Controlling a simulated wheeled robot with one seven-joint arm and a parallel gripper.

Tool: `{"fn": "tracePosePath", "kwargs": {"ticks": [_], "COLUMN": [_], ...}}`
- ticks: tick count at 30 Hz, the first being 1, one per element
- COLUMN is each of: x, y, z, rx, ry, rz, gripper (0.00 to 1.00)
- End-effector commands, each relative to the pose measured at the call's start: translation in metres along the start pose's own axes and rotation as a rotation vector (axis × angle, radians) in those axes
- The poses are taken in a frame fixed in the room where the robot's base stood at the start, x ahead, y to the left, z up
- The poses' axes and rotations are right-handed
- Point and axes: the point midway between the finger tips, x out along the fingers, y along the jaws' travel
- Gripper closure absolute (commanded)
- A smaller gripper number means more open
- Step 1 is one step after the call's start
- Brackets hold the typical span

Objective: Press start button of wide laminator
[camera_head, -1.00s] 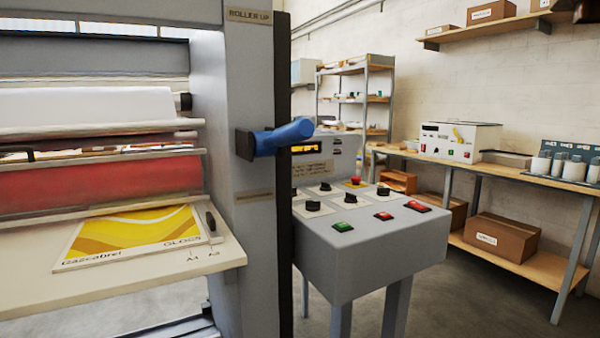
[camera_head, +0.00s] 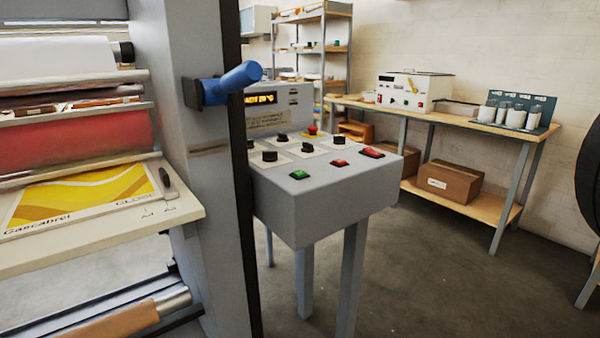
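The wide laminator (camera_head: 185,150) stands at the left, with a blue-handled lever (camera_head: 232,82) on its side post. Its grey control console (camera_head: 325,205) stands just right of the post. On the console's top is a green button (camera_head: 299,175) near the front left edge. Two red buttons sit to its right, a small one (camera_head: 339,163) and a wider one (camera_head: 371,152). Several black knobs (camera_head: 270,156) and a red mushroom button (camera_head: 313,130) lie behind them. A lit display (camera_head: 262,99) shows on the panel at the back. My gripper is not in view.
A wooden workbench (camera_head: 475,122) along the back wall holds a white machine (camera_head: 413,90) and several containers (camera_head: 515,115). A cardboard box (camera_head: 448,181) lies on its lower shelf. A dark round object (camera_head: 590,175) is at the right edge. The floor right of the console is clear.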

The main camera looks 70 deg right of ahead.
Motion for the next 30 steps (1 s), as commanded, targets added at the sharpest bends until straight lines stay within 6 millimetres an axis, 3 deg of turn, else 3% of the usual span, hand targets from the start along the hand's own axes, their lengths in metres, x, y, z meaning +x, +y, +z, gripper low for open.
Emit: {"fn": "tracePosePath", "kwargs": {"ticks": [15, 30], "x": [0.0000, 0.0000], "y": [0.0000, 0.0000], "z": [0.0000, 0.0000], "rx": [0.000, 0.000], "ry": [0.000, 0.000], "rz": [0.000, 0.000], "gripper": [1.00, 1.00]}}
